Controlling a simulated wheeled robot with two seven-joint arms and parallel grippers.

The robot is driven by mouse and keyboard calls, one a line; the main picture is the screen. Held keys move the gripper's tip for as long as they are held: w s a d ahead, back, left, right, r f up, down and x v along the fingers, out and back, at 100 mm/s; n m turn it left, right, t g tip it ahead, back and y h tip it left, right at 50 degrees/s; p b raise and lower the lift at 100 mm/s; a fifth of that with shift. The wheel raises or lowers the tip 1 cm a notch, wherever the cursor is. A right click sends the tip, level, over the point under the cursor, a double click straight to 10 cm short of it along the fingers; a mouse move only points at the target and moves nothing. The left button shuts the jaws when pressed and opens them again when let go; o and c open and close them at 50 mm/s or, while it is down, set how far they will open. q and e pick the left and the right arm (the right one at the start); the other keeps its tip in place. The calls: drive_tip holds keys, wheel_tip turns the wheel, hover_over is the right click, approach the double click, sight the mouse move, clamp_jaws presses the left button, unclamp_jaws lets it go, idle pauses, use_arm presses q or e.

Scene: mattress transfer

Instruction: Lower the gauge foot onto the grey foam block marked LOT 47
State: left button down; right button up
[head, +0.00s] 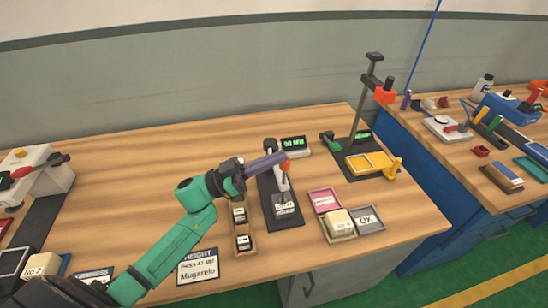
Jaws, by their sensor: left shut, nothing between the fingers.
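The grey foam block (285,198) with a white label, its text too small to read, lies on the dark base (289,222) of a gauge. A pale gauge rod (283,181) stands above the block. I cannot tell whether its foot touches the block. My left gripper (282,160) comes in from the left; its purple end seems to be the closed fingers, holding nothing. The end lies at an orange part (286,167) above the rod; contact is unclear. My right gripper is not in view.
A green-lit display (294,142) stands behind the gauge. Pink (322,194) and grey (378,225) trays and a cream block (339,222) lie to its right. A wooden tray (246,251) is left. A second stand (359,110) rises behind right.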

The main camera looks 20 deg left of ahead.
use_arm(q)
wheel_tip(320, 180, up, 5)
drive_tip(key=p, duration=0.5)
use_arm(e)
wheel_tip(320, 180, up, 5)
use_arm(q)
drive_tip(key=f+b+v, duration=0.1)
drive_tip(key=b+v, duration=0.4)
drive_tip(key=v, duration=0.5)
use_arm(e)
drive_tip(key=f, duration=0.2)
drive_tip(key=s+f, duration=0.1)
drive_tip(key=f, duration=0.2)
use_arm(q)
drive_tip(key=shift+f, duration=0.1)
